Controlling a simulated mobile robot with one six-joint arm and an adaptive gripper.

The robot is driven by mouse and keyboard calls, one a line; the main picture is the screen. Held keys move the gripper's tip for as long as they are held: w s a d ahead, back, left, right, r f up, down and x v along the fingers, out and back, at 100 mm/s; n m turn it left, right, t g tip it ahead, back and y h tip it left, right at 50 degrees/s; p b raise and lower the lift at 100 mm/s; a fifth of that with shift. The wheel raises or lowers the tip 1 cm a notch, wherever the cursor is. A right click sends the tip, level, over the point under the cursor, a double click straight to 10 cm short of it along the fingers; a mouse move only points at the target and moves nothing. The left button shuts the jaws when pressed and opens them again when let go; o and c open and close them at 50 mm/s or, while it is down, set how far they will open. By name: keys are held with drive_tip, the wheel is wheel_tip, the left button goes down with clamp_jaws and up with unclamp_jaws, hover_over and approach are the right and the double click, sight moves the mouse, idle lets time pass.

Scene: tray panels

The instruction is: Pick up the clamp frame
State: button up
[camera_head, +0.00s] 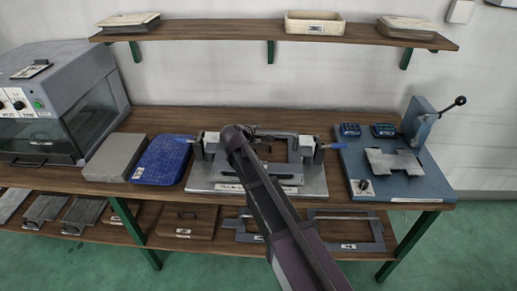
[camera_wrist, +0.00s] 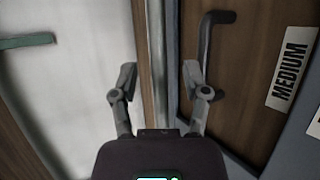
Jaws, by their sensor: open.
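A grey clamp-like frame (camera_head: 294,152) shows on the metal fixture (camera_head: 315,184) in the middle of the bench; I take it to be the clamp frame. My arm crosses in front of its left part and hides some of it. In the head view the end of my arm is over the fixture's left side, and the fingers are not clear. In the wrist view my gripper (camera_wrist: 161,84) is open. A narrow, pale upright edge (camera_wrist: 156,40) runs between the fingers, and I cannot tell which part it is. Nothing is visibly gripped.
A blue pad (camera_head: 160,160) and grey block (camera_head: 113,158) lie left of the fixture. A blue lever press (camera_head: 420,135) stands at right. Wooden panels and metal frames (camera_head: 345,217) lie on the lower shelf. The wrist view shows a dark handle (camera_wrist: 205,50) and a MEDIUM label (camera_wrist: 291,68).

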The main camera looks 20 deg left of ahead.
drive_tip(key=shift+c, duration=0.2)
clamp_jaws()
drive_tip(key=shift+r, duration=0.15)
drive_tip(key=shift+r+p, duration=0.6)
drive_tip(key=shift+p, duration=0.15)
drive_tip(key=s+d, duration=0.1)
drive_tip(key=s, duration=0.3)
wheel_tip(320, 180, up, 14)
drive_tip(key=p, duration=1.3)
drive_tip(key=shift+f, duration=0.25)
